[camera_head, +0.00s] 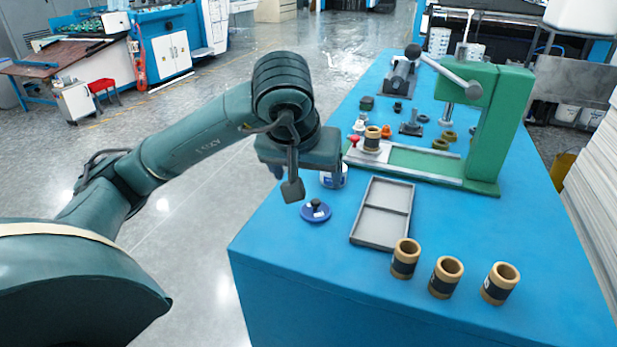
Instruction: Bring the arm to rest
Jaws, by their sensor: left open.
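My left arm reaches in from the left, and my left gripper (310,180) is open and empty at the near left edge of the blue table (300,265). It is above and behind a blue disc with a dark knob (316,211). A white and blue round container (335,177) is partly hidden behind the gripper. Three brown rolls with dark bands stand upright at the front right: a left roll (405,259), a middle roll (446,277) and a right roll (499,284). My right gripper is not in view.
A grey two-part tray (383,212) lies right of the gripper. A green press (492,130) with a lever stands behind it, with another roll (372,139) on its base and several small parts around. Open floor (190,240) lies left of the table.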

